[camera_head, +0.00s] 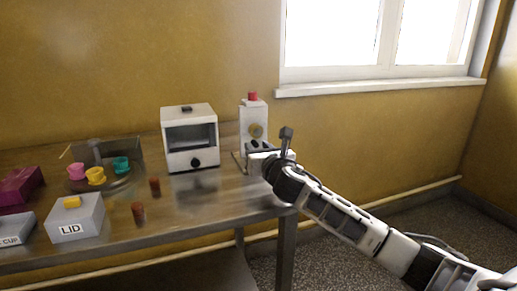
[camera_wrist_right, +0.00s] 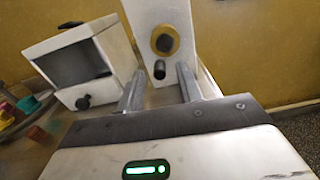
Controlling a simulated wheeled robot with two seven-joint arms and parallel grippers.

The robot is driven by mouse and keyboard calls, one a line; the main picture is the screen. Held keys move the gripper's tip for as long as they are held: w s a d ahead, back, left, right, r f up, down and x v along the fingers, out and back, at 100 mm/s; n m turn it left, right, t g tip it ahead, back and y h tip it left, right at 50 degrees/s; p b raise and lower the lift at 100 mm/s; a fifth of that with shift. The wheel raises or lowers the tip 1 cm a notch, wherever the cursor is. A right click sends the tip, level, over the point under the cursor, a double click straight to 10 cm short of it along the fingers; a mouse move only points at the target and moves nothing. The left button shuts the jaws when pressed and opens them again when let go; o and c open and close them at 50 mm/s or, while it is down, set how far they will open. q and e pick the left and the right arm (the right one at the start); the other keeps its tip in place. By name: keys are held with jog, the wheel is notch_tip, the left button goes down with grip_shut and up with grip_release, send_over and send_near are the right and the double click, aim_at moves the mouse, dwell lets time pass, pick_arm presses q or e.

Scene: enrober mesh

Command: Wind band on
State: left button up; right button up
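A white upright machine (camera_head: 252,117) with a red button (camera_head: 252,96) on top stands at the right end of the table. Its front carries a gold ring (camera_head: 256,131). In the right wrist view the gold ring (camera_wrist_right: 165,40) has a dark round peg (camera_wrist_right: 159,70) below it. My right gripper (camera_head: 260,147) is in front of this machine. In the right wrist view its two fingers (camera_wrist_right: 160,77) are apart, with the peg showing between their tips; I cannot tell whether they reach around it. No band is clearly visible. My left gripper is out of view.
A white box with a dark window and black knob (camera_head: 195,162) stands left of the machine. Further left are colored cups (camera_head: 96,176), a LID box (camera_head: 76,219), a CUP box (camera_head: 14,231), a maroon box (camera_head: 20,186) and two brown cylinders (camera_head: 138,213). The table's right edge is close.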

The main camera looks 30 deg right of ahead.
jog(key=shift+w, duration=0.15)
grip_shut()
jog(key=shift+r+m, duration=0.1)
jog(key=shift+m, duration=0.2)
